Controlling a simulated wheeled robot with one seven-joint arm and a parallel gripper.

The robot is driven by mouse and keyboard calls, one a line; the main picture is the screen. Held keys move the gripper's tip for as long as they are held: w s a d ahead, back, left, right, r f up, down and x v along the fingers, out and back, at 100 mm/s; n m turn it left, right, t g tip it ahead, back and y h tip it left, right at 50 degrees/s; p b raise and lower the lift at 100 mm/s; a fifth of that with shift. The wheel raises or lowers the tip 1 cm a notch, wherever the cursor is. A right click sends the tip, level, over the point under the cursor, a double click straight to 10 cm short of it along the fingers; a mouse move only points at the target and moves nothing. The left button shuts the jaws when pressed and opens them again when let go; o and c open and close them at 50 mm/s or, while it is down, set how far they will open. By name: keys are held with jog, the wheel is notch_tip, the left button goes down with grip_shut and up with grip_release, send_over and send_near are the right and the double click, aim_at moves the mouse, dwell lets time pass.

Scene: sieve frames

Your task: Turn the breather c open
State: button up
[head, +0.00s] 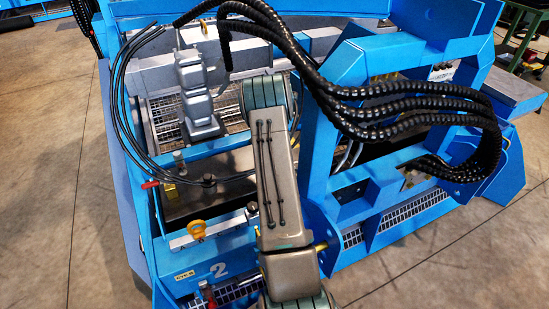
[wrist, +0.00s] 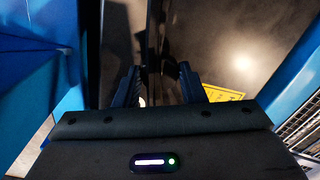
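I cannot tell for sure which fitting is breather c. In the head view, a brass fitting with a red lever (head: 150,184) sits on the left of the blue machine. No fitting can be made out between the fingers; a dark vertical edge runs behind the gap. The gripper's fingers cannot be made out in the head view.
The blue machine frame (head: 321,180) has walls close around my arm. Thick black hoses (head: 400,105) arch across the upper right. A yellow labelled plate (wrist: 222,93) lies right of the fingers in the wrist view. Bare concrete floor (head: 50,150) is free at left.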

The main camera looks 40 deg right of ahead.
dwell(0.3)
jog(key=n+b, duration=0.1)
jog(key=n, duration=0.7)
jog(key=shift+n, duration=0.3)
jog(key=n, duration=0.4)
jog(key=shift+n, duration=2.1)
jog(key=shift+d, duration=0.1)
jog(key=o, duration=1)
jog(key=shift+r, duration=0.15)
